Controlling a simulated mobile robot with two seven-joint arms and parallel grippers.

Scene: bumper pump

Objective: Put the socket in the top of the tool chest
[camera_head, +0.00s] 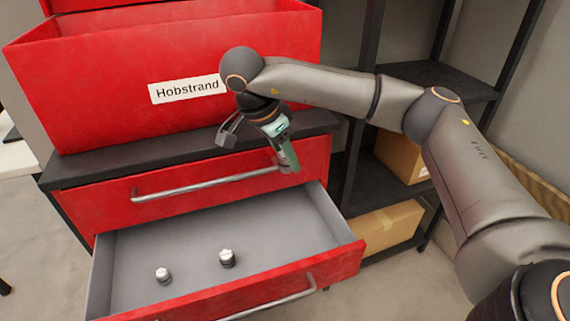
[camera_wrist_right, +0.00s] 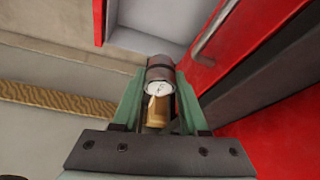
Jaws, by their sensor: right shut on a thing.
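The red tool chest (camera_head: 100,100) stands at the upper left in the head view, with an open top box and a "Hobstrand" label. My right gripper (camera_head: 289,158) is in front of the chest's closed upper drawer, above the right end of the open drawer. In the right wrist view its green fingers are shut on a dark and silver cylindrical socket (camera_wrist_right: 160,80). Two more small silver sockets, one at left (camera_head: 163,275) and one at right (camera_head: 227,258), stand in the open drawer. My left gripper is not in view.
The lower drawer (camera_head: 300,222) is pulled out, its grey floor mostly bare. The closed drawer's handle (camera_head: 205,186) runs close to my right gripper. A dark shelf rack (camera_head: 440,78) with cardboard boxes (camera_head: 392,226) stands at right. The top box's inside is barely visible.

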